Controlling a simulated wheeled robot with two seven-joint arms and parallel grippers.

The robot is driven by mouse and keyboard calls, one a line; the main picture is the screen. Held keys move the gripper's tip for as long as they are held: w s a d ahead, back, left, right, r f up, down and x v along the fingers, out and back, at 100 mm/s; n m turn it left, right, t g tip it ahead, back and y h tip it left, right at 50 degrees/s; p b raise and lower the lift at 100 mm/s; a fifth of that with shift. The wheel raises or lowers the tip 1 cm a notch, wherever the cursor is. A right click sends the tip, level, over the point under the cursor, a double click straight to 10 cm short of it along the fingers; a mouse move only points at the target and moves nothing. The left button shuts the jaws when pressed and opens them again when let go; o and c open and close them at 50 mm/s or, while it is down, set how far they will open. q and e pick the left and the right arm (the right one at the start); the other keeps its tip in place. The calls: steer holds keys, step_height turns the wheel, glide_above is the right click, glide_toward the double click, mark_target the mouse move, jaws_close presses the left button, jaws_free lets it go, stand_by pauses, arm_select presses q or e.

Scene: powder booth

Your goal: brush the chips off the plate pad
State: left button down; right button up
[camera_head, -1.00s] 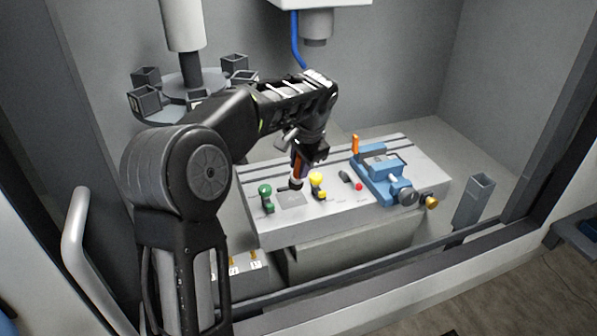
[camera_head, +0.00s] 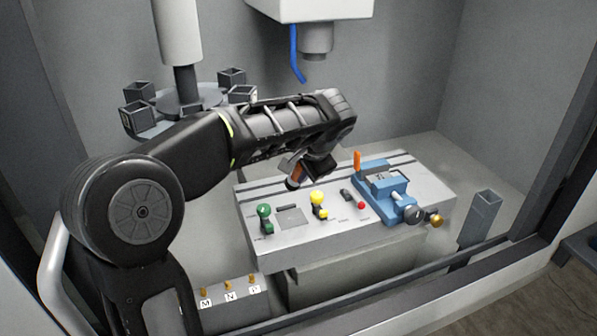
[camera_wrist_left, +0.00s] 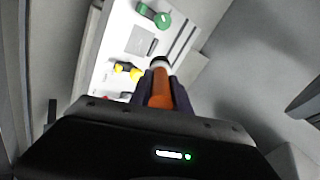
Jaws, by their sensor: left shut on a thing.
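The plate pad (camera_head: 291,217) is a grey square on the light machine table, between the green-knobbed and yellow-knobbed pieces. It also shows in the left wrist view (camera_wrist_left: 142,40). I cannot make out any chips on it. My left gripper (camera_head: 297,178) is shut on a brush with an orange-brown handle (camera_wrist_left: 163,88) and a dark and white end (camera_wrist_left: 158,63). It holds the brush above the table, behind the pad and apart from it. A small dark bar (camera_head: 286,207) lies at the pad's back edge. My right gripper is not in view.
A green-knobbed piece (camera_head: 264,218) and a yellow-knobbed piece (camera_head: 318,204) flank the pad. A red button (camera_head: 361,205) and a blue vise (camera_head: 383,189) are to the right. A grey square tube (camera_head: 481,217) stands at the right. A spindle head (camera_head: 316,38) with a blue hose hangs above.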

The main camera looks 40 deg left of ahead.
arm_select(q)
steer(key=shift+w+a+f, duration=0.15)
steer(key=shift+a+f, duration=0.05)
steer(key=shift+f, duration=0.05)
steer(key=shift+f+b, duration=0.45)
steer(key=shift+b, duration=0.05)
step_height(320, 180, down, 4)
steer(key=b, duration=0.2)
steer(key=shift+b, duration=0.3)
steer(key=shift+r, duration=0.15)
